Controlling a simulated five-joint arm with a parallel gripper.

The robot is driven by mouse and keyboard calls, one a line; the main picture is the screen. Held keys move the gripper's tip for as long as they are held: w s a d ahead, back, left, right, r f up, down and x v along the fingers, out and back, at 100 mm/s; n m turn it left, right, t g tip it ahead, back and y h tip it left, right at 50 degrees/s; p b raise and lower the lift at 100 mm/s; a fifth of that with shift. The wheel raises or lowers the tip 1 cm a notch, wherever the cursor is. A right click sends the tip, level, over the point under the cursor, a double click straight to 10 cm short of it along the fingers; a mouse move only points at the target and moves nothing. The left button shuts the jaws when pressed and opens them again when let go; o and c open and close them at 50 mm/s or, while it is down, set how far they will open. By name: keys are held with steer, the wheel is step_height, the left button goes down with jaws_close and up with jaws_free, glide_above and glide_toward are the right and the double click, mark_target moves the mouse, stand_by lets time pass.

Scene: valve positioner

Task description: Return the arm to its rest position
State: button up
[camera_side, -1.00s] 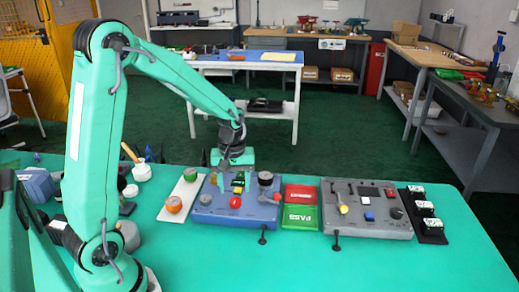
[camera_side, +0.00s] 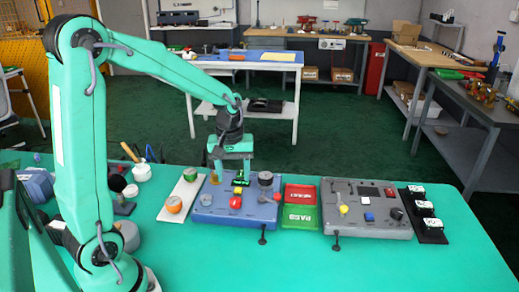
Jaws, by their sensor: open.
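My gripper (camera_side: 232,170) points straight down above the back left part of the blue control box (camera_side: 235,213). Its two fingers are apart and nothing shows between them. The blue box carries a red button (camera_side: 235,202), a dark round knob (camera_side: 265,178) and a small green part (camera_side: 240,182) partly behind my fingers. Whether the fingertips touch the box cannot be told from this view.
A white strip with an orange knob (camera_side: 174,204) and a green knob (camera_side: 190,174) lies left of the box. Red and green trays (camera_side: 299,215) and a grey control box (camera_side: 365,222) stand to the right. The front of the green table (camera_side: 400,270) is clear.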

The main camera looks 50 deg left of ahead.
steer(key=s+d+r+m+t, duration=0.2)
steer(key=s+d+r+m, duration=0.2)
steer(key=s+r+m, duration=0.1)
steer(key=s+d+r+m+t, duration=0.3)
steer(key=s+d+r+m, duration=0.2)
steer(key=s, duration=0.3)
steer(key=shift+s+r+m, duration=0.3)
steer(key=shift+c, duration=0.2)
